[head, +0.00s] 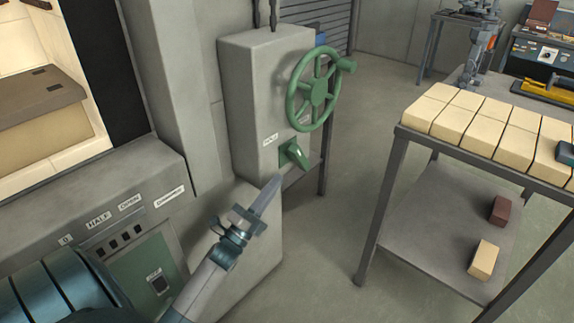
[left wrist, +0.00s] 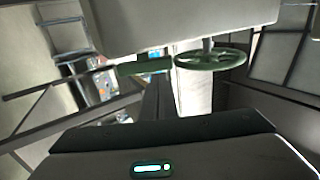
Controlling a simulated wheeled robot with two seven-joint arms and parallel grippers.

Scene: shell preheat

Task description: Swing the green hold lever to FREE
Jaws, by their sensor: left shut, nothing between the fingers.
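The green hold lever (head: 296,153) sits low on the front of a grey control box, on a green plate below a small white label. Its handle points down and to the right; a FREE mark cannot be made out. In the left wrist view a green bar (left wrist: 145,66), which looks like the lever, lies just beyond the fingertips. My left gripper (head: 273,185) is shut and empty, its fingertips just below and left of the lever, seemingly apart from it. Its fingers also show in the left wrist view (left wrist: 157,95). My right gripper does not show.
A green handwheel (head: 316,92) with a knob stands out from the grey box (head: 247,90) above the lever. A table with cream bricks (head: 452,113) is at the right, with two loose bricks on its lower shelf (head: 425,210). Open floor lies between.

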